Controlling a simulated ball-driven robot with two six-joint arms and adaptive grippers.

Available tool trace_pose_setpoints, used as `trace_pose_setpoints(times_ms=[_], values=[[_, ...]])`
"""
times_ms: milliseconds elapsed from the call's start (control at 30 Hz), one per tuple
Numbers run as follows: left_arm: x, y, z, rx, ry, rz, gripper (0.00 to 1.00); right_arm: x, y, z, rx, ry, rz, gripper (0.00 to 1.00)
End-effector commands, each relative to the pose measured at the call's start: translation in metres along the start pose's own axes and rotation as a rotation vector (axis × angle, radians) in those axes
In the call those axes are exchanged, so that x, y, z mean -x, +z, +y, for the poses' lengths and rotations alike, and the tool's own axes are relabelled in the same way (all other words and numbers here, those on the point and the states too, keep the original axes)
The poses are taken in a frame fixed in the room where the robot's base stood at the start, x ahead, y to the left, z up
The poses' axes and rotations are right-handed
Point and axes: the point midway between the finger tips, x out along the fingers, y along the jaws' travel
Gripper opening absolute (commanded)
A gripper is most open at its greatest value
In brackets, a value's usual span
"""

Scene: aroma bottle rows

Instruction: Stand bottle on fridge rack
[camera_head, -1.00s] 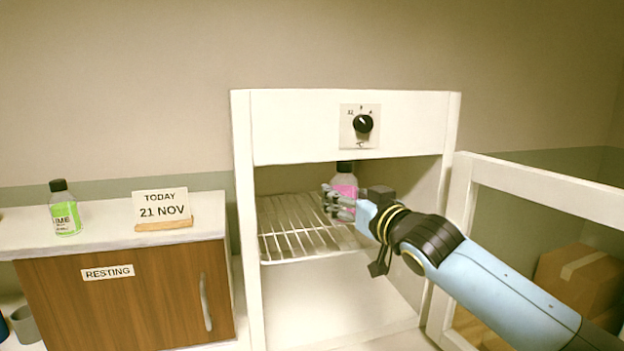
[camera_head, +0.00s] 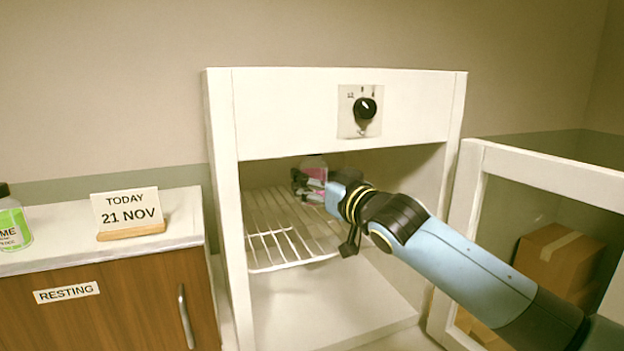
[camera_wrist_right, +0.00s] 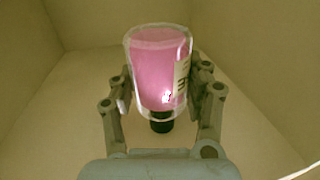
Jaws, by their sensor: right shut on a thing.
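The bottle with pink liquid (camera_head: 316,174) is inside the fridge, mostly hidden by my right gripper (camera_head: 312,186). In the right wrist view the bottle (camera_wrist_right: 158,68) is between the two fingers of my right gripper (camera_wrist_right: 162,95), its black cap toward the palm and a pale label at its right side. The gripper is shut on it. The wire fridge rack (camera_head: 283,228) is below and to the left of the gripper in the head view. I cannot tell whether the bottle touches the rack. My left gripper is not in view.
The white fridge (camera_head: 290,120) is open at the front, with its door (camera_head: 545,172) swung out to the right. The left part of the rack is bare. A green bottle (camera_head: 12,228) and a date sign (camera_head: 128,211) stand on the cabinet (camera_head: 110,305) at left.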

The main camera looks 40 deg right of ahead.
Motion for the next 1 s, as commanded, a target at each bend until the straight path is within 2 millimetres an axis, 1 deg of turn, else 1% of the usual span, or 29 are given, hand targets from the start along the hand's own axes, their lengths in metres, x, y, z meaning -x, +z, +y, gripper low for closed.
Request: trace_pose_setpoints(times_ms=[33,167,400,500,633,1000], values=[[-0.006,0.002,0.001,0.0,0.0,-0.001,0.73,0.0,0.006,0.0,0.0,0.0,0.001,0.01],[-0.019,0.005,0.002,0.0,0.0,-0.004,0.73,0.0,0.019,0.0,0.0,0.0,0.001,0.01],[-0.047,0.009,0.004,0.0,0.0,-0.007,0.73,0.0,0.049,0.0,0.0,-0.001,0.0,0.01],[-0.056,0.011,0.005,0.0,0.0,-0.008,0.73,0.0,0.058,0.0,0.0,-0.001,0.0,0.01],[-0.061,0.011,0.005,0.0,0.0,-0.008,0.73,0.0,0.063,0.0,0.0,-0.001,0.001,0.01],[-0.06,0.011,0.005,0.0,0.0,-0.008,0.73,0.0,0.062,0.0,0.0,-0.001,0.001,0.01]])
